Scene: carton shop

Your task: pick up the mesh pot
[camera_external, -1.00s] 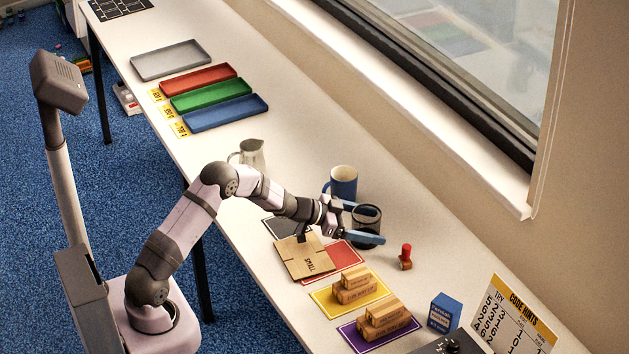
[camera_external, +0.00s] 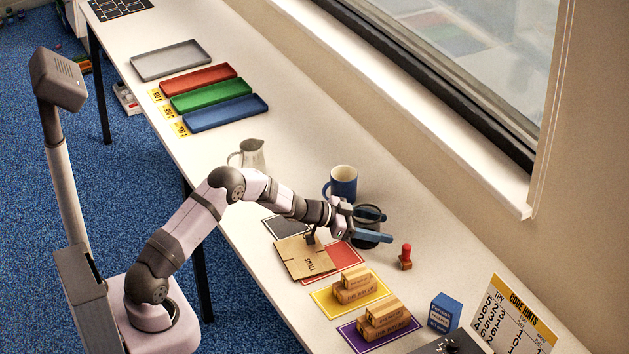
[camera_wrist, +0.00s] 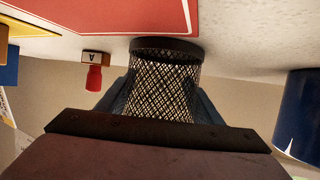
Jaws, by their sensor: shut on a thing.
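The mesh pot (camera_external: 369,241), a dark wire-mesh cup, stands on the white table right of the red mat. My gripper (camera_external: 380,225) reaches it from the left, with one blue finger on its near side and the other on its far side. In the wrist view the pot (camera_wrist: 160,85) sits between the two blue fingers, and the gripper is shut on it. That view is upside down, with the pot's dark base ring at the top, close to the table. I cannot tell any gap under it. The near finger hides part of the pot in the outside view.
A blue mug (camera_external: 344,184) stands just behind the pot. A red-handled stamp (camera_external: 405,257) is to its right. A cardboard piece (camera_external: 303,258) lies under my wrist. Wooden blocks on yellow and purple mats (camera_external: 356,287) are in front. A metal jug (camera_external: 253,154) stands farther left.

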